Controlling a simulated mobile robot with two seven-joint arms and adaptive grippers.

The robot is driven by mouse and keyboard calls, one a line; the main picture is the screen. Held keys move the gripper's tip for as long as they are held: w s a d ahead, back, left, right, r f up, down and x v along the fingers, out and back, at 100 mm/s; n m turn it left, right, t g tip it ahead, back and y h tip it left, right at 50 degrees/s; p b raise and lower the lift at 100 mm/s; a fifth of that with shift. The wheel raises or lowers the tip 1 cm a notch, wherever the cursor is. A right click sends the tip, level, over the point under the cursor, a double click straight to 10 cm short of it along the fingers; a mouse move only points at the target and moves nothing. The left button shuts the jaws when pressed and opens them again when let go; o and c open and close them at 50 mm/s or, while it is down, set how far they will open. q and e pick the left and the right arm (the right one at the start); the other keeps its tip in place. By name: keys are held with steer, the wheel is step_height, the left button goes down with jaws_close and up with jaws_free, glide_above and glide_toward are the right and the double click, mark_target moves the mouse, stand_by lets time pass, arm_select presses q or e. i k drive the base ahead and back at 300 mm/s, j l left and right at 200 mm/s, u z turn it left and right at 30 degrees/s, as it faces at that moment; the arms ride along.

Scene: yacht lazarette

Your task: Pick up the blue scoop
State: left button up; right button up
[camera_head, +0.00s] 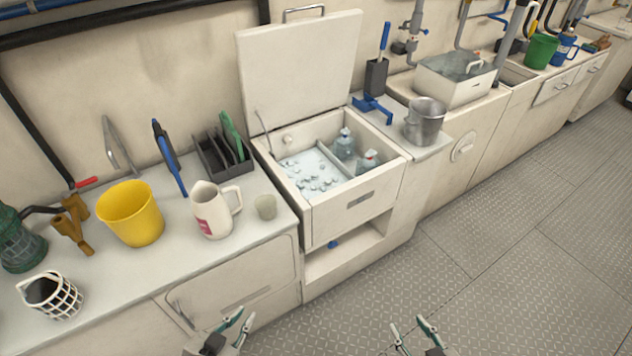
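Another small blue thing (334,243) shows in the open shelf under the ice box, mostly hidden. My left gripper (248,312) is at the bottom of the picture, in front of the left cabinet, open and empty. My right gripper (408,320) is at the bottom, over the floor, open and empty. Both are well away from the blue object.
The ice box (352,200) holds ice and bottles, with its lid (300,70) raised. A metal pot (424,122) stands right of the blue object. The grated floor (500,240) is clear.

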mark_target(367, 104)
steer(key=l+u, duration=0.1)
steer(key=u, duration=0.6)
steer(key=i+l+u, duration=0.1)
steer(key=l+u, duration=0.65)
steer(key=l, duration=0.15)
steer(key=l+u, duration=0.2)
steer(key=l, duration=0.85)
